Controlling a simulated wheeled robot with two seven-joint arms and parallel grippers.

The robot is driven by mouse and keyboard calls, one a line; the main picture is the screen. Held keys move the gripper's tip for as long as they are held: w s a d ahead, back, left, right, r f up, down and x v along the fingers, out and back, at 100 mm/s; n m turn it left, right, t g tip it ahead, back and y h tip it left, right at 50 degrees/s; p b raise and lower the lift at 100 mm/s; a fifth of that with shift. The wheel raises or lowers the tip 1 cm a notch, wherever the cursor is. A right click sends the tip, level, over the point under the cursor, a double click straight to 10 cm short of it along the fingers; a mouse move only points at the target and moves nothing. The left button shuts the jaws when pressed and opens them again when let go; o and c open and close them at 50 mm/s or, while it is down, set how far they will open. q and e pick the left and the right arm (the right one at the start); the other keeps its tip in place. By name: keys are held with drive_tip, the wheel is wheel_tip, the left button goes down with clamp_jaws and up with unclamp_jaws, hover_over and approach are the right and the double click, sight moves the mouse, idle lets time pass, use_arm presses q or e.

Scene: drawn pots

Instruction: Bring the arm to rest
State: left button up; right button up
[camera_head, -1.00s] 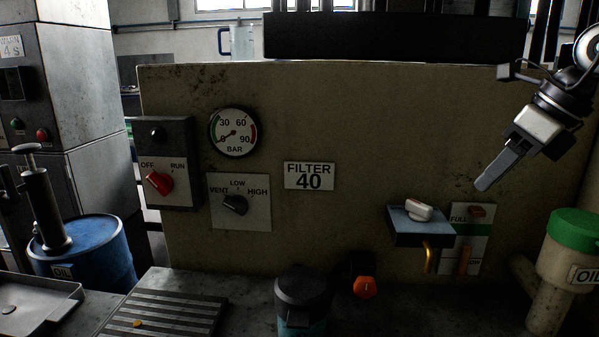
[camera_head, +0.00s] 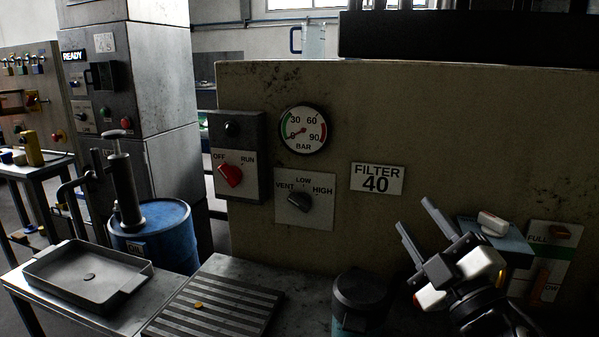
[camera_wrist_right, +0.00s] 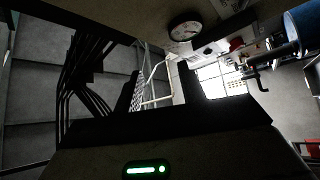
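My right gripper (camera_head: 413,212) is at the lower right of the head view, in front of the beige panel (camera_head: 300,85). Its two grey fingers point up and to the left, with a gap between them and nothing held. In the right wrist view the dark fingers (camera_wrist_right: 161,78) also stand apart, with only background between them. The gripper covers part of the blue-topped box (camera_head: 512,243) with a white-handled switch (camera_head: 493,223). I cannot tell whether it touches the box. My left gripper is not in view.
The panel carries a gauge (camera_head: 302,130), a red OFF/RUN knob (camera_head: 229,175) and a VENT/LOW/HIGH knob (camera_head: 300,201). A dark-lidded canister (camera_head: 361,291) stands left of the gripper. A grey tray (camera_head: 62,273), slatted plate (camera_head: 230,312) and blue barrel (camera_head: 165,241) are at left.

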drive_tip(key=s+d+f+m+g+h, duration=0.2)
drive_tip(key=f+m+g+h, duration=0.15)
drive_tip(key=f, duration=0.25)
drive_tip(key=s+d+f+m+g+h, duration=0.1)
drive_tip(key=s+f+m+g+h, duration=0.1)
drive_tip(key=s+f+m, duration=0.3)
drive_tip(key=d+f+m+g+h, duration=0.2)
drive_tip(key=f+h, duration=0.1)
drive_tip(key=f, duration=0.4)
drive_tip(key=s+a+f+m+g+y, duration=0.1)
drive_tip(key=s+f+m+g, duration=0.1)
drive_tip(key=s+f+g, duration=0.55)
drive_tip(key=s+a+f+m+g+y, duration=0.1)
drive_tip(key=s+a+f+m+g, duration=0.3)
drive_tip(key=s, duration=0.7)
drive_tip(key=w+a+f+n+t+y, duration=0.2)
drive_tip(key=w+a+f+n+t, duration=0.1)
drive_tip(key=w+f+t, duration=0.2)
drive_tip(key=shift+w+f+t, duration=0.3)
drive_tip(key=shift+f+t, duration=1.1)
drive_tip(key=shift+f, duration=0.55)
drive_tip(key=shift+s, duration=0.1)
drive_tip(key=shift+c, duration=0.4)
